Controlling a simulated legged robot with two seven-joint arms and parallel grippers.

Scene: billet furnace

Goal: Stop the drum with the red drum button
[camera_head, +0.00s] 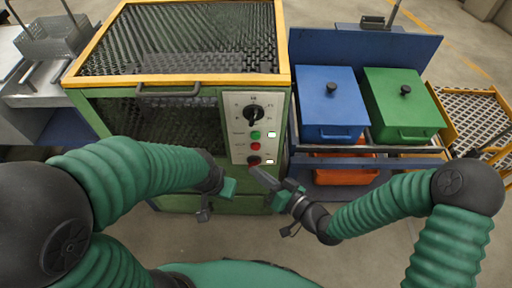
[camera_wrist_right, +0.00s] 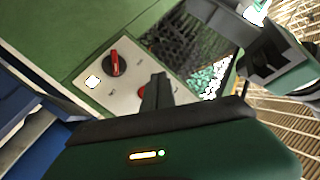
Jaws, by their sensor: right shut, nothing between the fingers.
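The control panel (camera_head: 250,127) on the green machine carries a black dial (camera_head: 253,114), a green button (camera_head: 255,134), a red button (camera_head: 254,147) and a red knob on a black base (camera_head: 253,161). My right gripper (camera_head: 257,172) is shut and empty, its tips just below the panel's lower end in the head view. In the right wrist view, the fingers (camera_wrist_right: 157,82) partly cover the red button (camera_wrist_right: 142,92), and the red knob (camera_wrist_right: 115,64) is clear of them. I cannot tell whether the tips touch the button. My left gripper (camera_head: 217,198) hangs left of the panel, its opening unclear.
The mesh drum cage (camera_head: 180,40) with a yellow frame is above and left of the panel. A blue bin (camera_head: 330,97) and a green bin (camera_head: 403,97) stand to the right. In the right wrist view, my left gripper is close at upper right.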

